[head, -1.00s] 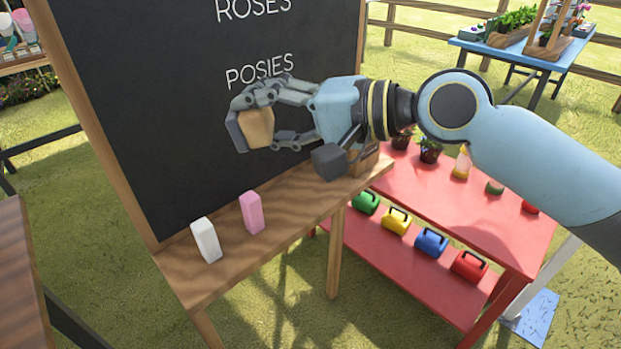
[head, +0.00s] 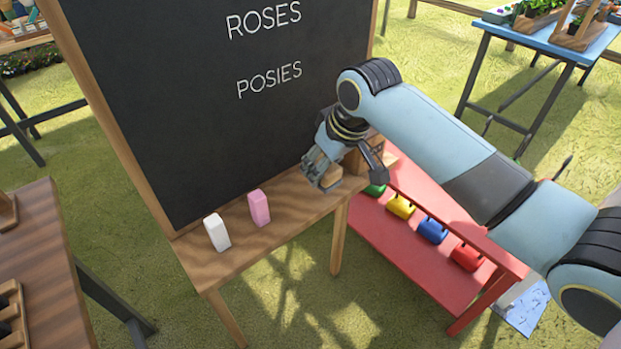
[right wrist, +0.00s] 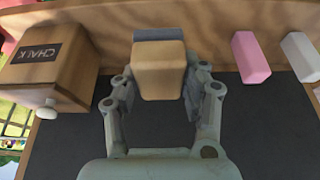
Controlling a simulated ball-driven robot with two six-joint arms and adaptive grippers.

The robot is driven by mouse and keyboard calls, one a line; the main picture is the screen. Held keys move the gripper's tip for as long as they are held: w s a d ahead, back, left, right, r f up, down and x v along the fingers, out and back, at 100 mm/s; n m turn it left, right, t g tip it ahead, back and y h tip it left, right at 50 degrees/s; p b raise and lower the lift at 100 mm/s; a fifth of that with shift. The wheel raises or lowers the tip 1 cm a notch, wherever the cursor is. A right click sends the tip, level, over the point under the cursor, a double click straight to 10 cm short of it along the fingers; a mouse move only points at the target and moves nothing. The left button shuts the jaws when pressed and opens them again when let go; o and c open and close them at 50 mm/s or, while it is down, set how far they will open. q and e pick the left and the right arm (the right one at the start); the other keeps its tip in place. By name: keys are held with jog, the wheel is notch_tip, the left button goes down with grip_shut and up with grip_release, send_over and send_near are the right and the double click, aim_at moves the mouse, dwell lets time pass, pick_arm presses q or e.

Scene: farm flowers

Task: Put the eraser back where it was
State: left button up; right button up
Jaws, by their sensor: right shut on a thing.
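The eraser (head: 331,178), a tan block with a dark grey side, is in my right gripper (head: 320,174) at the right part of the chalkboard's wooden ledge (head: 290,214). In the right wrist view, the eraser (right wrist: 159,70) sits between the two fingers of the gripper (right wrist: 158,88), which is shut on it. The eraser is low over or touching the ledge; I cannot tell which. The chalkboard (head: 200,110) reads "ROSES" and "POSIES". My left gripper is not in view.
A pink block (head: 259,207) and a white block (head: 217,232) stand on the ledge left of the eraser, with bare ledge between. A wooden chalk box (right wrist: 45,70) is on its other side. A red table (head: 400,265) with colored cases stands right of the ledge.

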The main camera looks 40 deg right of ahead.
jog(key=w+f, duration=0.2)
jog(key=w, duration=0.1)
jog(key=shift+w+f, duration=0.1)
jog(key=shift+w, duration=0.2)
jog(key=shift+a+f, duration=0.1)
jog(key=shift+f, duration=1.95)
jog(key=o, duration=1)
jog(key=p+v, duration=0.1)
jog(key=v, duration=1.1)
